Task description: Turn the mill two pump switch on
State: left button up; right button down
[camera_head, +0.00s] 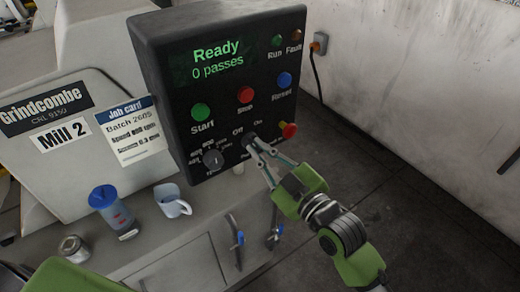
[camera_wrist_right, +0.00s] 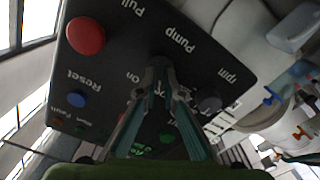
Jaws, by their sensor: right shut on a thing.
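The black control panel (camera_head: 222,85) of Mill 2 faces me, its screen (camera_head: 217,62) reading "Ready, 0 passes". The pump switch (camera_head: 248,139) is a dark knob low on the panel, with Off and On lettered above it. My right gripper (camera_head: 256,147) is shut on this knob. In the right wrist view, the fingertips (camera_wrist_right: 160,80) close around the switch (camera_wrist_right: 160,63), below the "Pump" lettering. The fingers partly hide the knob, so I cannot tell which way it points. My left gripper is out of view.
A red button on a yellow base (camera_head: 289,130) sits just right of the switch; a speed dial (camera_head: 213,158) sits left. The floor at right is clear.

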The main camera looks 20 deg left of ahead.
jog(key=m+p, duration=0.1)
jog(key=m, duration=0.1)
jog(key=shift+r+m+p, duration=0.1)
jog(key=shift+m+p, duration=0.3)
jog(key=m+p, duration=0.1)
jog(key=m, duration=0.1)
jog(key=shift+m, duration=0.4)
jog(key=m+p, duration=0.1)
jog(key=m, duration=0.2)
jog(key=shift+m+p, duration=0.6)
jog(key=shift+m, duration=1.1)
jog(key=c, duration=2.2)
grip_release()
jog(key=shift+o, duration=0.2)
